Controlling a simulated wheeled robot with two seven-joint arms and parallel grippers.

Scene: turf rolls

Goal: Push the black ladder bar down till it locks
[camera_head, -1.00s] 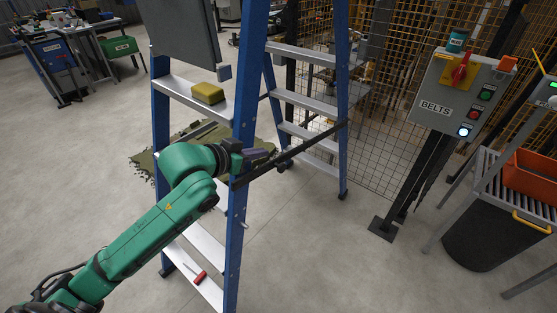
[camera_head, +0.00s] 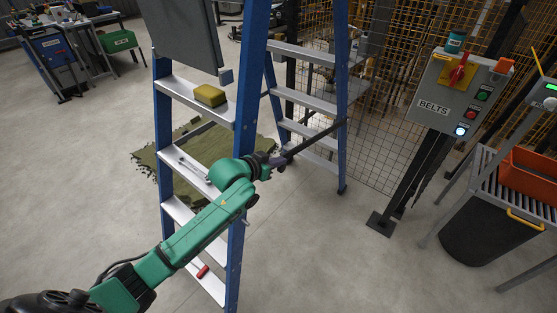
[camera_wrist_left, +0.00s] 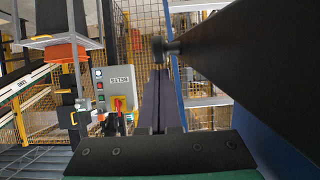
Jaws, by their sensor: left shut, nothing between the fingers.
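The black ladder bar (camera_head: 318,137) slopes down from the rear rail of the blue stepladder (camera_head: 339,100) toward its front rail. My left wrist and gripper hide its near end in the head view. My left gripper (camera_head: 279,162) is at the bar's visible lower part, just right of the front rail; I cannot tell whether it touches the bar. In the left wrist view the gripper's fingers (camera_wrist_left: 160,100) are together and empty. The dark bar (camera_wrist_left: 255,60) fills the right of that view, close beside them. Whether it is locked cannot be seen. My right gripper is out of view.
A yellow sponge (camera_head: 210,95) lies on an upper step. A red-handled tool (camera_head: 202,270) lies on a low step. The belts control box (camera_head: 460,92) stands right of the ladder, beside an orange crate (camera_head: 530,175). The floor between ladder and box is clear.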

